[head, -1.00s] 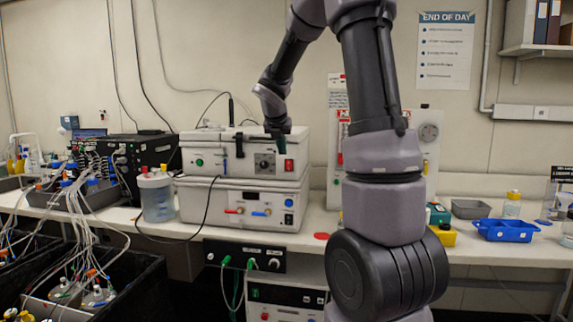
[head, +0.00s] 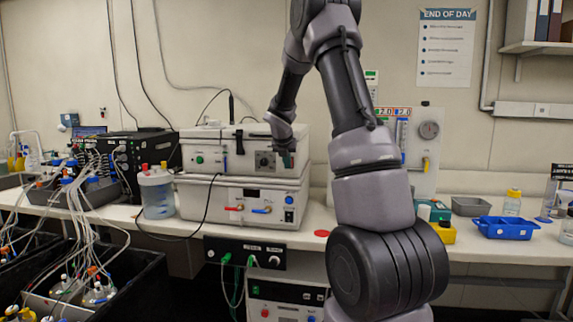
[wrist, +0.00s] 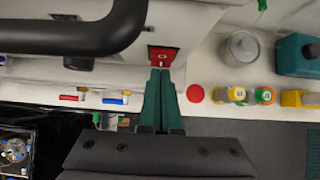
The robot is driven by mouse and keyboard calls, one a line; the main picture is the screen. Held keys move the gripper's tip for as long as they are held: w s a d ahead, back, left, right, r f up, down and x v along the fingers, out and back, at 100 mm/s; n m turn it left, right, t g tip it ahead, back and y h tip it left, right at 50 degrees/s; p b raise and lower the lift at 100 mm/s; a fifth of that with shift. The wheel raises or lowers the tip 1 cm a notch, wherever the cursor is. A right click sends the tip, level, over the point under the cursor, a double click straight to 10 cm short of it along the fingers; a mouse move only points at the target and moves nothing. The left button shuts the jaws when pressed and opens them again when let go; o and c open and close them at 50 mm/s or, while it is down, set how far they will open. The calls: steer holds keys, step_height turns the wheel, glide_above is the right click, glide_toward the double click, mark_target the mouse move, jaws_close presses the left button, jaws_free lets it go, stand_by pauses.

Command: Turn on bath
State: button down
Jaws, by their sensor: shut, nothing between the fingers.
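The bath is a white boxy unit (head: 215,152), the upper of two stacked on the bench, with a dark dial (head: 265,161) and a green button (head: 200,159) on its front. A red switch (wrist: 164,55) shows in the wrist view, directly ahead of my fingertips. My gripper (head: 287,163) is in front of the right end of the upper unit's front and hides the switch in the head view. In the wrist view its green fingers (wrist: 160,73) are closed together, empty, with tips at the switch's lower edge; I cannot tell whether they touch it.
The lower white unit (head: 190,200) has red and blue taps (head: 261,211). A lidded clear jar (head: 157,196) stands left of the units. A black cable hangs across the lower unit's front. A red disc (head: 321,233) lies on the bench, and a blue tray (head: 505,230) stands farther right.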

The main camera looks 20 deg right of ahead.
steer(key=shift+w+d+f, duration=0.1)
steer(key=shift+w+d, duration=0.15)
stand_by(0.3)
steer(key=shift+r, duration=0.9)
